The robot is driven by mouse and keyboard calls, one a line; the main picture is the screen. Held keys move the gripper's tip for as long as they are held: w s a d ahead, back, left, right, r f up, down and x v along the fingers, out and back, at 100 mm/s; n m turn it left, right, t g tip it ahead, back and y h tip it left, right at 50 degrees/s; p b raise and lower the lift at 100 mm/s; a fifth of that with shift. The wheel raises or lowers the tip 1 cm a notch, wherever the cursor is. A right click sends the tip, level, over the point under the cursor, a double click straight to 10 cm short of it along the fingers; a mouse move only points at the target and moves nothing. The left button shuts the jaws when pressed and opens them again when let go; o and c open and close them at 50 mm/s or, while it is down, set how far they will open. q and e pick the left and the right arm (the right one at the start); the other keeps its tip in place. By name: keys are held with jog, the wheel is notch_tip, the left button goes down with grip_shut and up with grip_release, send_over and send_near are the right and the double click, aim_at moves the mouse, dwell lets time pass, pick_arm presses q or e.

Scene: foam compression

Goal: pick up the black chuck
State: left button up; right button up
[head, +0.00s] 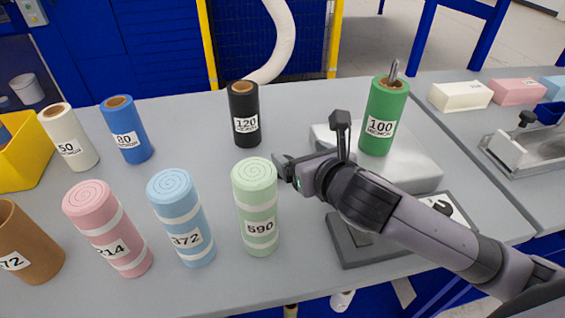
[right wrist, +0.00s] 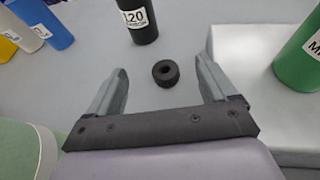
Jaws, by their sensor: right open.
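The black chuck (right wrist: 166,73) is a small black ring with a hole in its middle. In the right wrist view it lies on the grey table between and just beyond my right gripper's (right wrist: 160,85) open fingers, apart from both. In the head view my right gripper (head: 283,165) hides the spot, and I cannot make out the chuck there. The right gripper is open and empty, low over the table beside the light green foam roll (head: 256,210). My left gripper is not in view.
A black core labelled 120 (head: 244,115) stands behind the chuck. Pink (head: 108,230) and blue (head: 182,220) rolls stand at left. Bare table lies around the chuck.

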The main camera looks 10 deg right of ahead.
jog(key=f, duration=0.5)
jog(key=shift+w+f, duration=0.4)
jog(key=shift+x, duration=3.3)
jog(key=c, duration=1.2)
